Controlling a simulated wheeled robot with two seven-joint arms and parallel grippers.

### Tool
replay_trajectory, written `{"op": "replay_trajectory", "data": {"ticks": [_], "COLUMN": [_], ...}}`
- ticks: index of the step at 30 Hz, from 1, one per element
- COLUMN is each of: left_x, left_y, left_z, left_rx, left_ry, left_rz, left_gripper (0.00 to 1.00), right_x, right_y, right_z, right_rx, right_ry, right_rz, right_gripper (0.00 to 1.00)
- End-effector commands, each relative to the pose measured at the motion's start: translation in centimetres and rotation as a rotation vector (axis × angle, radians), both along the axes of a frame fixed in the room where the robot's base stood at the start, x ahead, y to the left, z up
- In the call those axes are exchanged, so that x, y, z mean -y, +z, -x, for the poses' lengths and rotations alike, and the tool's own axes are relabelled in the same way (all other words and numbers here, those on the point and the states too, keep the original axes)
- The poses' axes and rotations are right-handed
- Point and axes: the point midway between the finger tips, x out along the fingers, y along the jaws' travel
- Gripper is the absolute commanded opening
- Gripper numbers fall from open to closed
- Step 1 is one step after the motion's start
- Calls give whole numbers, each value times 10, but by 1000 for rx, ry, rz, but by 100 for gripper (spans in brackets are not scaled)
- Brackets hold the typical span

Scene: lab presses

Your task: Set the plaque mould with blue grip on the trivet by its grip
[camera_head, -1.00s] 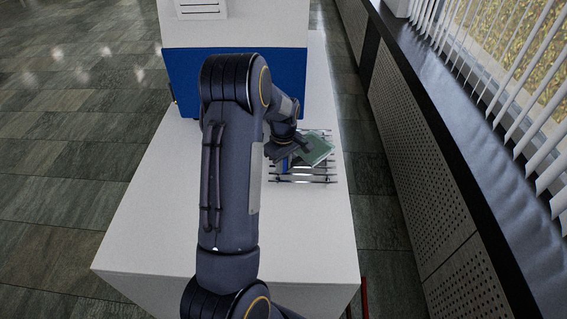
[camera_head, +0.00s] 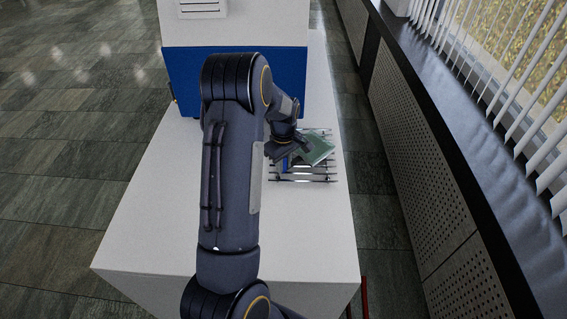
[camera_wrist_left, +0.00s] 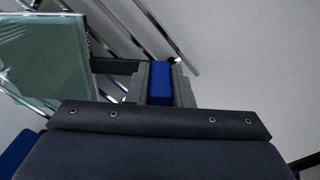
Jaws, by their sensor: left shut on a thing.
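The plaque mould (camera_head: 320,150) is a flat green, glassy plate with a dark edge, and it also shows at the upper left of the left wrist view (camera_wrist_left: 45,52). Its blue grip (camera_wrist_left: 159,84) sits between the fingers of my left gripper (camera_wrist_left: 160,88), which is shut on it. In the head view my left gripper (camera_head: 286,158) is at the left side of the plate. The trivet (camera_head: 302,180), a rack of metal bars, lies under the plate. I cannot tell whether the mould touches the bars. My right gripper is not in view.
The trivet stands on a white table (camera_head: 310,235) near its right edge. A large blue and white press (camera_head: 185,75) stands behind it. My left arm hides part of the table. The table front is clear.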

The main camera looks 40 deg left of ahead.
Motion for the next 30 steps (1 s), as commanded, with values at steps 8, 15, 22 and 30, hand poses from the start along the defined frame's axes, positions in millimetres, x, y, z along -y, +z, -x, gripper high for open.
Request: {"op": "replay_trajectory", "data": {"ticks": [8, 15, 22, 30], "left_x": [0, 0, 0, 0], "left_y": [-3, -7, -7, -8], "left_z": [-1, -1, -1, 1], "left_rx": [4, 4, 3, -3], "left_ry": [0, 0, 0, 0], "left_rz": [-1, -1, -1, 1], "left_gripper": [0, 0, 45, 45], "right_x": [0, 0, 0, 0], "right_y": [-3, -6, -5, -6], "right_z": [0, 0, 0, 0], "right_rx": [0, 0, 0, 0], "right_ry": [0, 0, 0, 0], "right_rz": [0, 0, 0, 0], "right_gripper": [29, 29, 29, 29]}}
